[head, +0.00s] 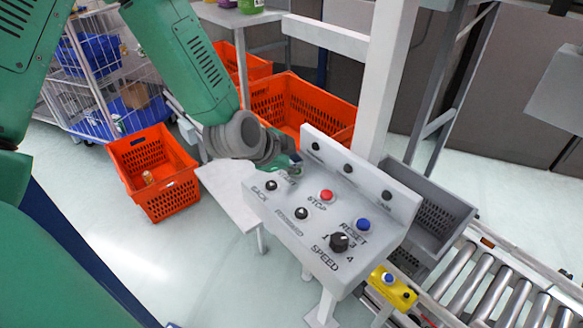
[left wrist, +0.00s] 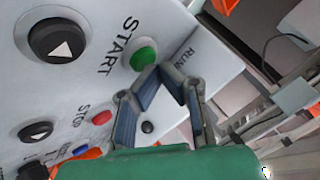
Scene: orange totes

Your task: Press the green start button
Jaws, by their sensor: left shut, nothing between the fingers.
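The green start button (left wrist: 144,58) sits on the light grey control panel (head: 290,238), beside the label START in the left wrist view. My left gripper (left wrist: 162,72) is shut and empty, with its fingertips right at the lower edge of the green button in that view. I cannot tell whether they touch it. In the head view my left gripper (head: 292,164) is over the panel's far left corner and hides the green button. My right gripper is not in view.
The panel also carries a red stop button (head: 326,195), a blue reset button (head: 362,224), black buttons and a speed knob (head: 339,241). A raised back strip (head: 360,180) and a white post (head: 383,80) stand behind. Orange totes (head: 152,170) lie to the left, a roller conveyor (head: 500,285) to the right.

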